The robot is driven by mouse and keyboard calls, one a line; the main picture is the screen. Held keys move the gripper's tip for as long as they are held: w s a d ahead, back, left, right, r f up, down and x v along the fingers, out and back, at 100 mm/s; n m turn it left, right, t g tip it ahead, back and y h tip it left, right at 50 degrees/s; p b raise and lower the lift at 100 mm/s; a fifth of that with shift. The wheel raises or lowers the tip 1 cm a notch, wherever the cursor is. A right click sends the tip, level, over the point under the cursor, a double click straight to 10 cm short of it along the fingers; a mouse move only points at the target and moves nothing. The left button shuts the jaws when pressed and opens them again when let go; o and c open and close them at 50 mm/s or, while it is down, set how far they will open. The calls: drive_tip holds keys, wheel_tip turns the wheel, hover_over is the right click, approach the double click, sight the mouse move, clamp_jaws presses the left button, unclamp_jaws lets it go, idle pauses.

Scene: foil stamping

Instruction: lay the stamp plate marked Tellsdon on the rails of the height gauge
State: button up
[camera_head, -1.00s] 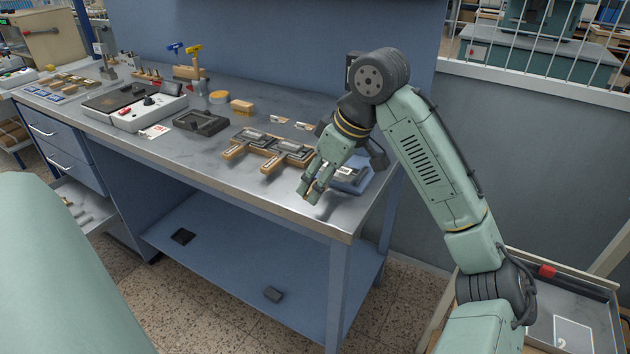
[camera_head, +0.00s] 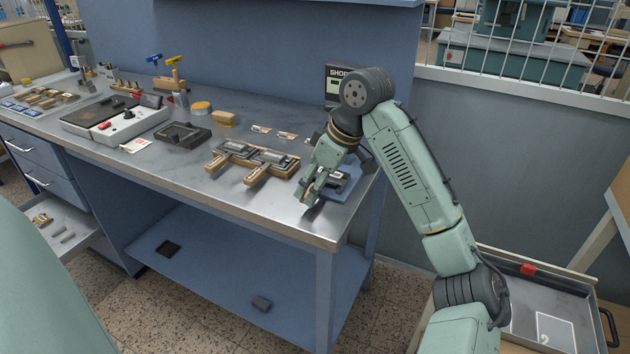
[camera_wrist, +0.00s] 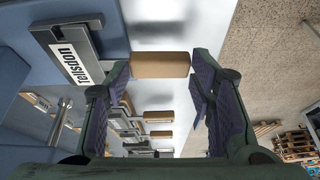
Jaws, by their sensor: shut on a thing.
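My gripper (camera_head: 306,196) is at the right front part of the bench. In the wrist view my gripper (camera_wrist: 165,68) is shut on the tan handle (camera_wrist: 160,62) of the stamp plate. The white label reading Tellsdon (camera_wrist: 72,53) is on the plate's grey body, left of the fingers. The blue height gauge (camera_head: 350,186) stands under and beside the plate, and part of it is hidden by my gripper. I cannot tell whether the plate touches the rails or hangs just above them.
Two other wooden-handled plates (camera_head: 268,162) lie left of my gripper. A dark tray (camera_head: 183,135), a tan block (camera_head: 223,118) and a white-and-black device (camera_head: 115,122) stand farther left. The bench's front edge (camera_head: 270,231) is close. Bare bench lies before the plates.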

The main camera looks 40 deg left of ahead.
drive_tip(key=shift+f, duration=0.1)
drive_tip(key=o, duration=1.6)
drive_tip(key=shift+o, duration=0.2)
drive_tip(key=v, duration=1.2)
